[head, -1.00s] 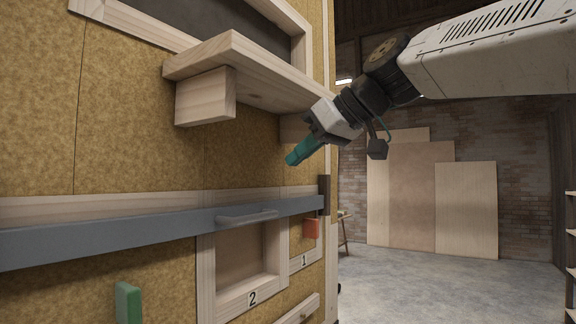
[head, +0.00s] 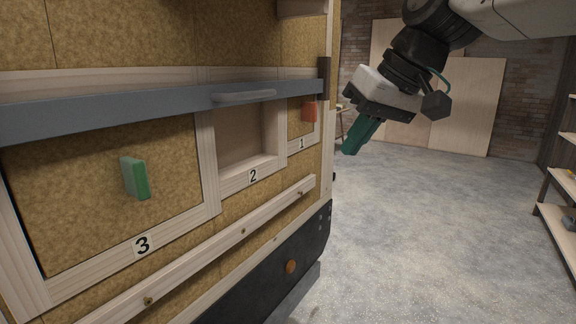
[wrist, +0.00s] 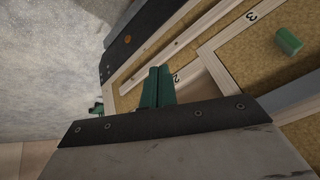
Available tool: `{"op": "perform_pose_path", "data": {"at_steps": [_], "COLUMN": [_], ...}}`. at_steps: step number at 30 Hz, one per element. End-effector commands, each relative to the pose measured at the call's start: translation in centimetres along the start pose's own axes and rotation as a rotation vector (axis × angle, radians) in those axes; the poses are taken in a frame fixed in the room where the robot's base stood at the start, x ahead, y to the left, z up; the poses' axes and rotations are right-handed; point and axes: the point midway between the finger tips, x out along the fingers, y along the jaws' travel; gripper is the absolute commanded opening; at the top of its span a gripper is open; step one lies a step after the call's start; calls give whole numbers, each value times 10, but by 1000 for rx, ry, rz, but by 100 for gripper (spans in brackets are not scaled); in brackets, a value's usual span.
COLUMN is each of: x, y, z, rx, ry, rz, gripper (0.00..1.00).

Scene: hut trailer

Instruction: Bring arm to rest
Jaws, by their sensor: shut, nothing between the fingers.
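My gripper (head: 352,146) has teal fingers and points down and to the left in the head view. It hangs in open air to the right of the hut trailer's wall (head: 105,45), apart from it. The fingers are shut with nothing between them. In the wrist view the gripper (wrist: 160,72) also shows its two fingers side by side, in front of the wall's lower part.
Shelves (head: 560,190) stand at the right. The concrete floor (head: 420,240) between is clear.

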Motion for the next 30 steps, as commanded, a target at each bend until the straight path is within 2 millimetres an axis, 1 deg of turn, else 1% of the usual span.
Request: {"op": "perform_pose_path", "data": {"at_steps": [1,2,3,5,6,8,9,12,13,15,16,19,30], "x": [9,13,19,27,32,38,42,49,50,51,50,45,45], "y": [14,22,31,44,52,62,67,75,77,79,79,80,80], "z": [38,59,88,132,161,202,227,279,291,307,309,309,309], "rx": [65,103,150,219,262,318,348,400,408,421,427,438,438], "ry": [-54,-85,-126,-180,-214,-259,-283,-326,-333,-331,-324,-301,-301], "rz": [41,67,102,156,191,241,271,330,341,357,359,366,366], "gripper": [0,0,0,0,0,0,0,0,0,0,0,0,0]}}
